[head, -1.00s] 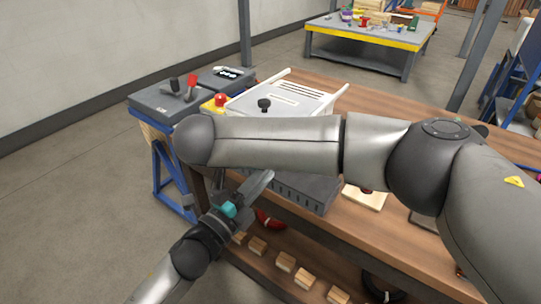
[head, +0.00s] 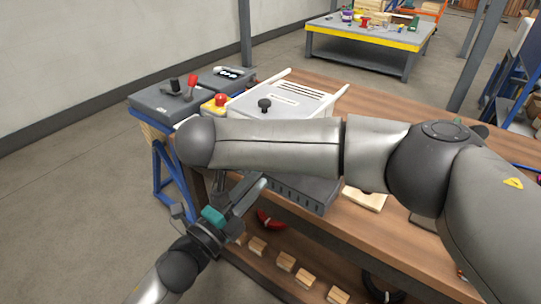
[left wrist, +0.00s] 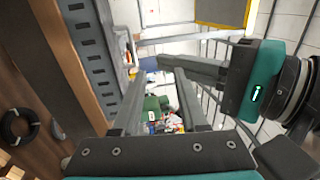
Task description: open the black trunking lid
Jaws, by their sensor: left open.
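The dark grey slotted trunking (head: 305,192) lies along the near edge of the wooden bench, partly hidden behind my right arm. Its slotted side also shows in the left wrist view (left wrist: 88,48). I cannot make out a separate black lid. My left gripper (head: 256,184) is open and points up and right at the trunking's left end. In the left wrist view its fingers (left wrist: 158,88) are apart with nothing between them, to the right of the trunking. Another teal gripper, apparently my right one (left wrist: 195,68), reaches in from the right there; its jaws are unclear.
A grey control box with levers (head: 165,100) and a red button (head: 221,99) stand left. Wooden blocks (head: 285,261) lie on the lower shelf. Floor at left is clear.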

